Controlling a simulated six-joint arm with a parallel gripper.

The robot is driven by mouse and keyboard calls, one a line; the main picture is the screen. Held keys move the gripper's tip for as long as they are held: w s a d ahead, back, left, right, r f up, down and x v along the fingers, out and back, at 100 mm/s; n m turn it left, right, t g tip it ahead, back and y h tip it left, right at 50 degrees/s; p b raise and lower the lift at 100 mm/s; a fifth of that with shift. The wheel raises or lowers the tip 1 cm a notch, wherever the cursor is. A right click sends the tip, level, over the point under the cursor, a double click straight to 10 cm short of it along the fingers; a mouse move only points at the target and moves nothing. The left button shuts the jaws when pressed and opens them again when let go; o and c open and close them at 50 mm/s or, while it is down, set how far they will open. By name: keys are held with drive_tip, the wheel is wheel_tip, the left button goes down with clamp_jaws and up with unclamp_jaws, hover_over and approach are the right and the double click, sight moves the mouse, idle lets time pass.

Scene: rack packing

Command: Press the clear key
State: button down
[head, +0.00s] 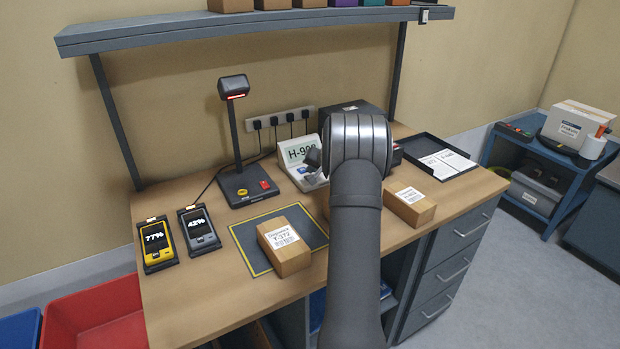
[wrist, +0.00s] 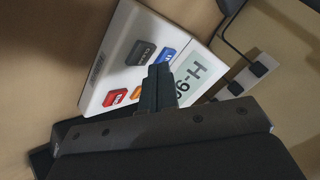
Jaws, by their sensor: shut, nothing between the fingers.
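A white label device (head: 290,165) stands on the desk, its tilted screen reading about "H-90" with the rest hidden. The wrist view shows its key panel (wrist: 112,58): a dark grey key (wrist: 139,53), a blue key (wrist: 165,55), a red key (wrist: 115,97) with a white mark and an orange key (wrist: 137,90) partly covered. I cannot read which one is the clear key. My gripper (wrist: 160,70) is shut and empty, its tips over the panel between the blue and orange keys. I cannot tell whether they touch. In the head view my arm hides part of the device.
A scanner stand (head: 240,140) is left of the device. A brown box (head: 284,247) lies on the grey mat (head: 252,232), and another box (head: 409,206) is to the right. Two handhelds (head: 198,229) sit in cradles at left. A black tray (head: 462,170) holds papers.

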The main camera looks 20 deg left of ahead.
drive_tip(key=shift+f, duration=0.15)
drive_tip(key=shift+f, duration=0.3)
drive_tip(key=shift+f, duration=0.35)
idle(1.0)
drive_tip(key=shift+r, duration=0.8)
drive_tip(key=shift+r, duration=2.5)
drive_tip(key=shift+f, duration=0.1)
